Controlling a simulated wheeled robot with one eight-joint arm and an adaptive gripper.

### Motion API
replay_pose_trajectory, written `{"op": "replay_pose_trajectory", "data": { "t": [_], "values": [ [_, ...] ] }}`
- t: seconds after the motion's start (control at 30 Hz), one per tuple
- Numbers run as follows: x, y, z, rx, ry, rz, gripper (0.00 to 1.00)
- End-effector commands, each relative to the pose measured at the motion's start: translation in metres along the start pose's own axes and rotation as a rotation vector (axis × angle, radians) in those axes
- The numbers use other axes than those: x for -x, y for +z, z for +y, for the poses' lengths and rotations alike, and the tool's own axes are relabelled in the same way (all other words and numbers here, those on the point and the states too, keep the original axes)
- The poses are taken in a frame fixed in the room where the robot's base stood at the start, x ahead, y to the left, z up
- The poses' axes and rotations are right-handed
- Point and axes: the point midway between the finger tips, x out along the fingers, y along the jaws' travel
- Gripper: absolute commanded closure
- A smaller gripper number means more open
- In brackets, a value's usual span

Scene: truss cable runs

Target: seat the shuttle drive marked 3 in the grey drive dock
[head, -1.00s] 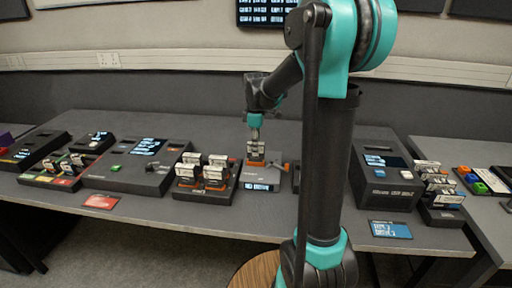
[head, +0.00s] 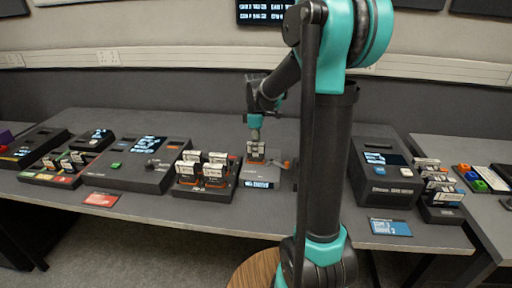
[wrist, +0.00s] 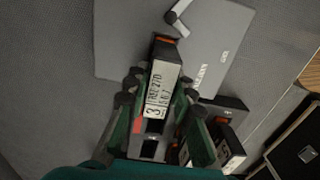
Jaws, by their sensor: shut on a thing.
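The shuttle drive marked 3 (wrist: 161,88) shows in the wrist view with a white label, a red patch and a dark end with an orange strip. My gripper (wrist: 160,97) is shut on it, with a finger on each side. The grey drive dock (wrist: 212,45) lies beneath, with a pale lever (wrist: 178,14) at its top edge. In the head view the drive (head: 256,151) stands upright at the dock (head: 263,173), under my gripper (head: 255,137). The slot is hidden, so I cannot tell how deep the drive sits. The dock's front display (head: 257,184) is lit.
A dark rack (head: 205,186) of several similar drives stands close to the dock's left. A large console (head: 137,167) is farther left. A dark box (head: 386,180) and another rack (head: 437,194) stand to the right. The table behind the dock is clear.

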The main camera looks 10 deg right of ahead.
Motion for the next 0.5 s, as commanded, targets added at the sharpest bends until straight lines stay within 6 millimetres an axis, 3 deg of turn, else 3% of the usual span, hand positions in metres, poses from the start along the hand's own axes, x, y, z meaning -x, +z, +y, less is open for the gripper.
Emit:
{"op": "replay_pose_trajectory", "data": {
  "t": [0.13, 0.17, 0.33, 0.5],
  "values": [
    [0.0002, 0.0000, 0.0001, 0.000, 0.000, 0.000, 1.00],
    [0.0002, 0.0000, 0.0001, 0.000, 0.000, 0.000, 0.75],
    [0.0002, 0.0000, 0.0001, 0.000, 0.000, 0.000, 0.54],
    [0.0002, 0.0000, 0.0001, 0.000, 0.000, 0.000, 0.52]
  ]
}}
